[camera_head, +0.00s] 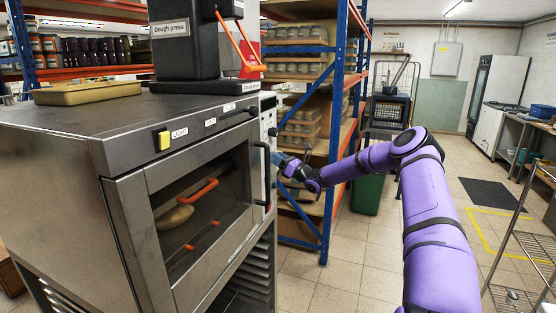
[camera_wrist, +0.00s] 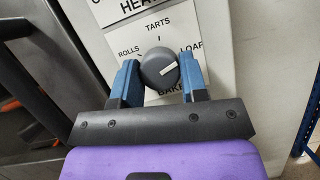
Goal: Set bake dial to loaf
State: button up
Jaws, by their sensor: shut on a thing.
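The bake dial (camera_wrist: 154,68) is a dark grey round knob on a white label plate in the wrist view. Its white mark points to the right and slightly up, towards the side of the word LOAF (camera_wrist: 190,47). ROLLS is printed at upper left, TARTS above, and BAKE below, partly hidden. My gripper (camera_wrist: 159,80) has its blue fingers on either side of the dial and is shut on it. In the head view my gripper (camera_head: 281,160) is at the oven's right front edge, by the pale control panel (camera_head: 267,113); the dial itself is hidden there.
The steel oven (camera_head: 120,220) has a glass door with a vertical handle (camera_head: 262,175) close to my gripper. A dough press (camera_head: 185,45) and a yellowish tray (camera_head: 88,93) stand on top. A blue-framed shelf rack (camera_head: 335,130) is behind.

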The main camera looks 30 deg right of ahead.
jog(key=shift+m+h, duration=0.7)
jog(key=shift+m, duration=1)
jog(key=shift+h, duration=0.3)
jog(key=o, duration=0.9)
jog(key=shift+t, duration=0.3)
jog(key=shift+s, duration=0.1)
jog(key=v, duration=1)
jog(key=shift+s+d+f, duration=0.2)
jog(key=shift+s, duration=0.05)
